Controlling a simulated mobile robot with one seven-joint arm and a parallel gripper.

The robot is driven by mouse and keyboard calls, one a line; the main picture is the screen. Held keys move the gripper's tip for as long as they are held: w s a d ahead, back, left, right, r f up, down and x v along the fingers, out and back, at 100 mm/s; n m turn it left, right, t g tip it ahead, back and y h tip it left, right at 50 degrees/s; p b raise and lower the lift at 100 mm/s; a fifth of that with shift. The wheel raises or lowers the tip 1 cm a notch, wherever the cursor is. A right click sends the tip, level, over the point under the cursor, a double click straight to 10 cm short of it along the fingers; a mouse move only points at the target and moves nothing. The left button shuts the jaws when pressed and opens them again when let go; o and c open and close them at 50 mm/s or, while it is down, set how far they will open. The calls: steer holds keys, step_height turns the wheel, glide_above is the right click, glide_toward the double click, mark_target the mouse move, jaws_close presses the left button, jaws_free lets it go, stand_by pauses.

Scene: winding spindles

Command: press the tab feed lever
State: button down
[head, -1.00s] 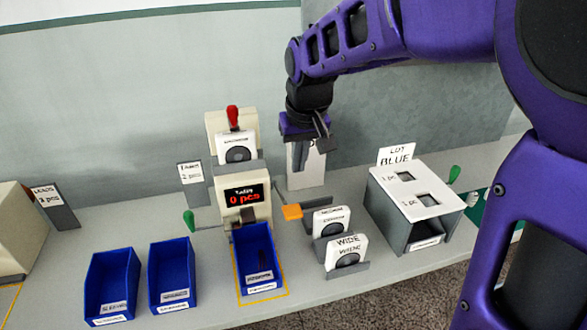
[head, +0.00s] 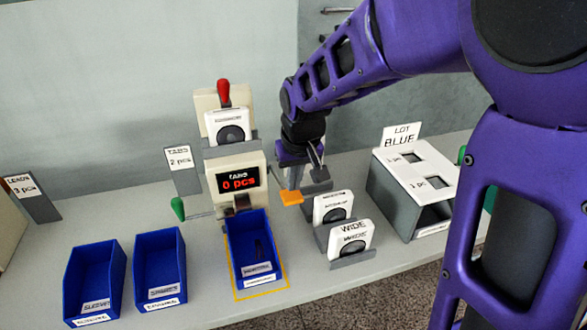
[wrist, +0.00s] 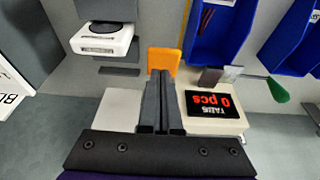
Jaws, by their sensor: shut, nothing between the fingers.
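The tab machine (head: 238,180) is a pale unit whose red display reads TABS 0 pcs. An orange lever paddle (head: 291,198) sticks out at its right side, and a green-knobbed handle (head: 178,208) at its left. My gripper (head: 293,186) is shut and empty, pointing down just above the orange paddle. In the wrist view the closed fingertips (wrist: 160,74) overlap the near edge of the orange paddle (wrist: 164,59); I cannot tell whether they touch. A blue bin (head: 252,250) stands in front of the machine on a yellow outline.
Two more blue bins (head: 161,268) stand to the left. White spool boxes (head: 350,240) sit on grey holders close to the right of the paddle. A grey LOT BLUE station (head: 410,185) stands further right.

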mark_target(296, 201)
steer(key=shift+f, duration=0.55)
steer(key=f+b, duration=0.1)
steer(key=f, duration=0.1)
steer(key=s+f+b, duration=0.1)
steer(key=f+b, duration=0.1)
steer(key=shift+s+d+f, duration=0.2)
steer(key=shift+f, duration=0.05)
steer(key=shift+r+p, duration=0.4)
steer(key=shift+r, duration=0.4)
